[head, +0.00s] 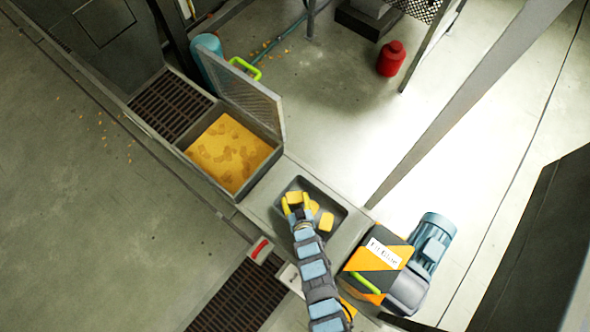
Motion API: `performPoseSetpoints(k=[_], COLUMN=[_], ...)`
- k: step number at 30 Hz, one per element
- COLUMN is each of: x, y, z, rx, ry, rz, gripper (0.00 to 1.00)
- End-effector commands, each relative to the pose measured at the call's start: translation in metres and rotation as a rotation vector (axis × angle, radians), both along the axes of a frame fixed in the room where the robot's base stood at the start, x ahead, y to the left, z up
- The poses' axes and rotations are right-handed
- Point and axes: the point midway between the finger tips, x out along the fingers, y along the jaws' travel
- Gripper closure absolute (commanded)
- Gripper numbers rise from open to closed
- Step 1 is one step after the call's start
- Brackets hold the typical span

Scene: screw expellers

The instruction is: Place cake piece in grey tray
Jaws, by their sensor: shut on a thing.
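The grey tray (300,183) is a shallow dark rectangular tray set into the machine's grey top, right of centre in the head view. My gripper (295,206) reaches in from below, over the tray's left part. Its yellow fingers are shut on a yellow cake piece (295,197). Whether this piece touches the tray floor I cannot tell. Two more yellow cake pieces, one close beside the gripper (313,207) and one further right (326,222), lie in the tray. My gripper and arm hide the tray's lower left part.
An open bin of yellow material (229,152) with a raised mesh lid (247,98) stands up-left of the tray. An orange-black striped housing (378,262) and a blue motor (432,241) are at lower right. A red-handled part (259,249) is left of my arm. A grey beam (462,103) slants above.

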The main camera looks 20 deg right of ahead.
Motion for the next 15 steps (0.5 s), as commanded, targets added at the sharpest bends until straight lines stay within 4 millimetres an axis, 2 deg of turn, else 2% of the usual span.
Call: performPoseSetpoints(k=[11, 12, 15], x=[-0.0001, -0.0002, -0.0005], y=[0.0001, 0.0001, 0.0002], z=[-0.0043, -0.0049, -0.0046], rx=[0.000, 0.000, 0.000], ry=[0.002, 0.002, 0.003], rz=[0.000, 0.000, 0.000], gripper=[0.74, 0.35, 0.12])
